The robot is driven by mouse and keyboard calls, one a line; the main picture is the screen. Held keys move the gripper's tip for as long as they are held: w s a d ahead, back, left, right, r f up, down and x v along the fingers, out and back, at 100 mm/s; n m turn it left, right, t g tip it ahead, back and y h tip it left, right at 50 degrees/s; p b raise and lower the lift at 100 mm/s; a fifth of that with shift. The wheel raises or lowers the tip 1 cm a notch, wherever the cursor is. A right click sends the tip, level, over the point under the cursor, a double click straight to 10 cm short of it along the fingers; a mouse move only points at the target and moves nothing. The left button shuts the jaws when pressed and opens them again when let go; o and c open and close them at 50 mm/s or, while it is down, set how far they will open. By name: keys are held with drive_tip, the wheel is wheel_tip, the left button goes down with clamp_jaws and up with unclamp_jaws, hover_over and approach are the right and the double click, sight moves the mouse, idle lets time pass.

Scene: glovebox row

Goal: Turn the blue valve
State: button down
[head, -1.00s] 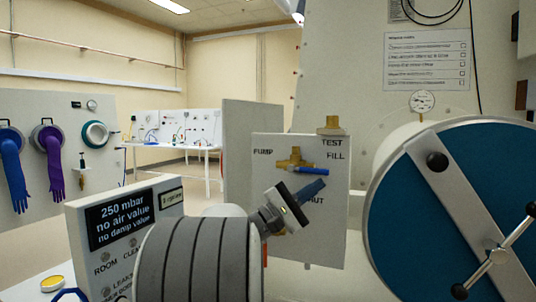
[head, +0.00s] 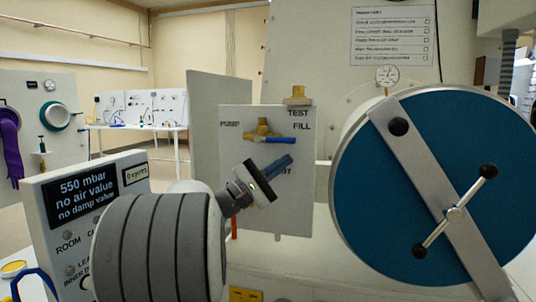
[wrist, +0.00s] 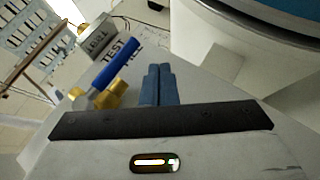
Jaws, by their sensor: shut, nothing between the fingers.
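The blue valve has a blue lever handle (head: 280,140) on a brass body (head: 262,129), mounted on a grey panel (head: 237,150). In the head view the lever points right, nearly level, just below the word FILL. My gripper (head: 289,158) has its blue fingers shut together, empty, just below the lever. In the wrist view the fingertips (wrist: 158,70) are to the right of the blue lever (wrist: 112,68), with a gap visible between them. The label under the fingers is partly hidden.
A display box (head: 85,205) at left reads 550 mbar. A big blue round door (head: 385,180) with a grey bar and crank handle (head: 455,215) stands close on the right. A brass fitting (head: 298,95) tops the panel. A small gauge (head: 387,76) is behind.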

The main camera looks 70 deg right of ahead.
drive_tip(key=a+f+b, duration=0.1)
drive_tip(key=a+f, duration=0.4)
drive_tip(key=f, duration=0.5)
drive_tip(key=shift+s+f+b, duration=0.2)
drive_tip(key=shift+s+b, duration=0.1)
drive_tip(key=w+a+f+n+t+y+p, duration=0.1)
drive_tip(key=w+a+f+t+y+p, duration=0.3)
drive_tip(key=a, duration=0.7)
drive_tip(key=w+a+f+n+t+y+p, duration=0.15)
drive_tip(key=w+a+t+y+p, duration=0.4)
drive_tip(key=a, duration=0.55)
drive_tip(key=w+a+f+n+t+y+p, duration=0.1)
drive_tip(key=w+a+f+t+y+p, duration=0.15)
drive_tip(key=w+a+t+p, duration=0.6)
drive_tip(key=s+a+r+t+y, duration=0.1)
drive_tip(key=a+y, duration=0.4)
drive_tip(key=a, duration=1)
drive_tip(key=shift+s+a+r+n, duration=0.45)
drive_tip(key=shift+s+r, duration=0.1)
drive_tip(key=shift+s, duration=0.1)
drive_tip(key=shift+d, duration=0.1)
